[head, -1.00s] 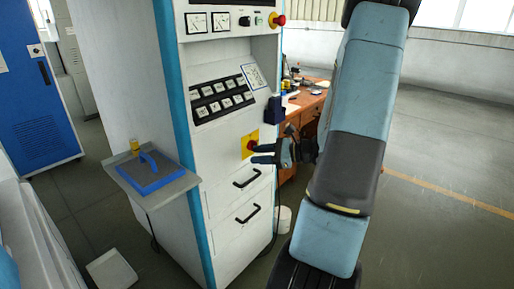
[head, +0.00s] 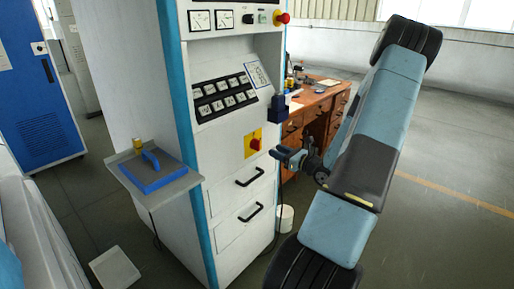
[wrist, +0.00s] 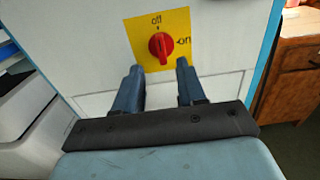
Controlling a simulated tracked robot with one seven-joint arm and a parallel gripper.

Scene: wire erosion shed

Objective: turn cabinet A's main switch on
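A red rotary switch (wrist: 161,46) sits on a yellow plate (wrist: 143,24) on a white cabinet front. The plate reads "off" at the top and "on" at the right. The knob's grip bar stands about upright, in line with "off". In the head view the switch (head: 255,144) is on the lower front of the white and blue cabinet (head: 232,155); I cannot read a letter A there. My gripper (head: 277,153) is open and empty, a little in front and to the right of the switch. In the wrist view its fingers (wrist: 159,68) are apart, below the knob.
Two black drawer handles (head: 249,178) are under the switch. A side shelf (head: 128,178) holds a blue object (head: 164,172). A wooden desk (head: 325,113) stands behind; floor at right is clear.

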